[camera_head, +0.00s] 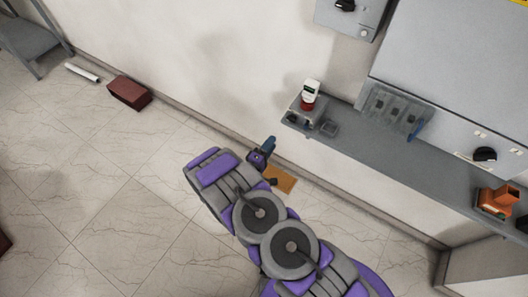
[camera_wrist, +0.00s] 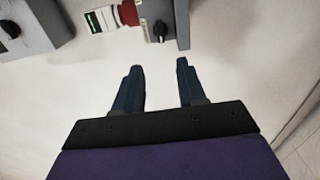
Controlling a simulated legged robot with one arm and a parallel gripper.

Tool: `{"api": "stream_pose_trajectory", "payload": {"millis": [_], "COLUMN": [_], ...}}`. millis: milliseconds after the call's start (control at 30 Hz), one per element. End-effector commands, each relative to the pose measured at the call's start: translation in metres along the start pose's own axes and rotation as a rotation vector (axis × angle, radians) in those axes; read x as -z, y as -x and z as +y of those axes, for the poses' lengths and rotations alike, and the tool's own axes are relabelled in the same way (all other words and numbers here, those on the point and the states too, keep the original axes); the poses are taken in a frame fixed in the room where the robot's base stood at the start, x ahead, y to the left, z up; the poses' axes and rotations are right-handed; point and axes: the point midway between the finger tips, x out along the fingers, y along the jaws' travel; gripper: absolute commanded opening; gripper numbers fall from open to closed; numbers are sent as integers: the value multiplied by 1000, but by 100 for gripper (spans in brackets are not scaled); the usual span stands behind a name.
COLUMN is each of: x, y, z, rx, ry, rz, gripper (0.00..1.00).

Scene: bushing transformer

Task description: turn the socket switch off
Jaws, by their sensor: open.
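A small grey socket box (camera_wrist: 172,12) with a black rotary switch (camera_wrist: 160,30) is at the top of the wrist view. A red plug-like part (camera_wrist: 130,13) and a white piece with a green display (camera_wrist: 100,19) sit beside the switch. The white and red device also shows in the head view (camera_head: 310,94), above a grey box at the shelf's left end. My gripper (camera_wrist: 159,68) is open and empty. Its two dark blue fingers point toward the switch, apart from it. In the head view my gripper (camera_head: 268,146) is left of and below that box.
A grey shelf (camera_head: 385,150) runs along the wall, with an orange device (camera_head: 495,201) at its right. A grey box (camera_head: 352,18) with a black knob is higher up. A brown box (camera_head: 129,93) lies on the floor. Floor at left is mostly free.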

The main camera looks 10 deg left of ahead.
Motion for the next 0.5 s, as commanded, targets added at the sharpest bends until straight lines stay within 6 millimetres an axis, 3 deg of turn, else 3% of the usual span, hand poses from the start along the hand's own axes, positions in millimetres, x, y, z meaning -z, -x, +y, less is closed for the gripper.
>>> {"api": "stream_pose_trajectory", "payload": {"millis": [200,500], "x": [0,0], "y": [29,38], "z": [1,1], "rx": [-1,-1], "ry": [-1,-2], "rz": [1,-1], "gripper": [40,40]}}
